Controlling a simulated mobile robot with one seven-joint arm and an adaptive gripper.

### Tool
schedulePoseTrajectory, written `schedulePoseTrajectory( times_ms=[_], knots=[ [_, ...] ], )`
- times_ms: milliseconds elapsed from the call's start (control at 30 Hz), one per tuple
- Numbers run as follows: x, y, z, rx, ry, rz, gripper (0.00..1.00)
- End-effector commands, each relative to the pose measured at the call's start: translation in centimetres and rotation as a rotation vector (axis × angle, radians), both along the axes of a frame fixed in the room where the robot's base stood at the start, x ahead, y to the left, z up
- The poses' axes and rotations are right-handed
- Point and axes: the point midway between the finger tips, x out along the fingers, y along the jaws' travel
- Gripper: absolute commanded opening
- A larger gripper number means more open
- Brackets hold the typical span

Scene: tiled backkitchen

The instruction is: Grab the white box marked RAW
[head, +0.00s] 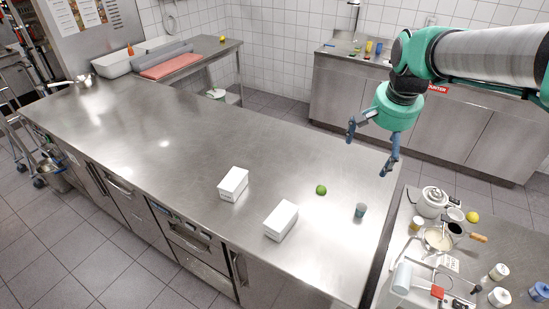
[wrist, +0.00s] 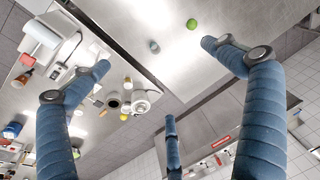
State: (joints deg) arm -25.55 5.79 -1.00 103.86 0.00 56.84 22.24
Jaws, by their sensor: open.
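Two white boxes lie on the steel counter (head: 150,150) in the head view. One white box (head: 233,183) is left of centre, with faint dark marks on its side. The other white box (head: 281,220) lies nearer and to its right. The lettering is too small to read, so I cannot tell which is marked RAW. My gripper (head: 368,152) is open and empty, raised near the counter's far right edge, to the right of and apart from both boxes. In the wrist view its spread fingers (wrist: 158,60) show with nothing between them; neither box is visible there.
A green lime (head: 321,190) and a small blue-grey cup (head: 361,210) stand on the counter right of the boxes. A cluttered side table (head: 405,215) with a rice cooker (head: 432,202) is at right. The counter's left half is mostly clear.

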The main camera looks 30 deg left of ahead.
Motion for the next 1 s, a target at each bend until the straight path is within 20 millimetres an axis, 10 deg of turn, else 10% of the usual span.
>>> schedulePoseTrajectory(
  times_ms=[500, 1000],
  knots=[
    [5.0, 15.9, -4.0, -0.019, 0.087, 0.027, 1.00],
    [4.9, 31.5, -11.7, -0.055, 0.159, 0.047, 1.00]
  ],
)
